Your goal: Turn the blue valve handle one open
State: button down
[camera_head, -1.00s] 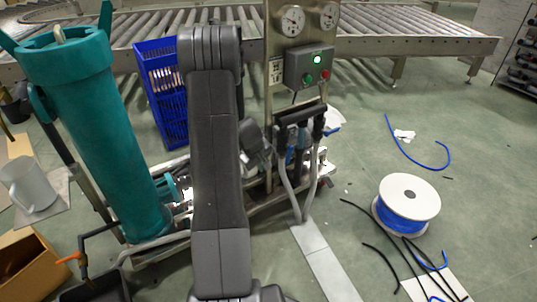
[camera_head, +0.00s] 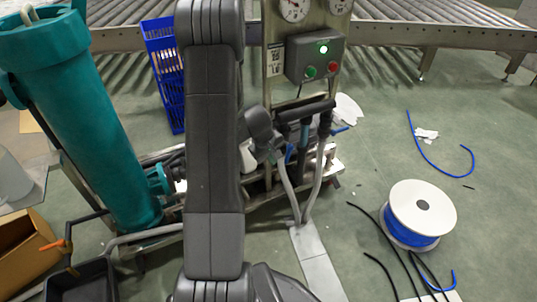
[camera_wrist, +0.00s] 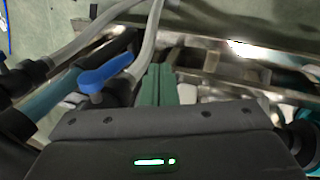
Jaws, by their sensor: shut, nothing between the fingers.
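A blue valve handle (camera_wrist: 108,72) is a lever lying across a pipe fitting in the wrist view. In the head view a small blue part (camera_head: 290,151) shows at the rig's pipes, partly hidden. In the head view my arm hides part of the rig, and the fingers are hard to make out.
Grey hoses (camera_head: 288,190) run close by the handles. A panel with a control box (camera_head: 315,57), lit green, stands above. A teal cylinder (camera_head: 85,120) is at left, beside a blue crate (camera_head: 165,75). A cable spool (camera_head: 420,207) and loose cables lie on the floor at right.

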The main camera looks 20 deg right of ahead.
jog(key=shift+w+d+f, duration=0.2)
jog(key=shift+d+f, duration=0.05)
jog(key=shift+d, duration=0.45)
jog(key=shift+w+d+f, duration=0.2)
jog(key=shift+d+f, duration=0.05)
jog(key=shift+d, duration=0.4)
jog(key=shift+w+d+f, duration=0.2)
jog(key=shift+d+f, duration=0.05)
jog(key=shift+d, duration=0.45)
jog(key=shift+w+d+f, duration=0.1)
jog(key=shift+d+f, duration=0.3)
jog(key=shift+d, duration=0.2)
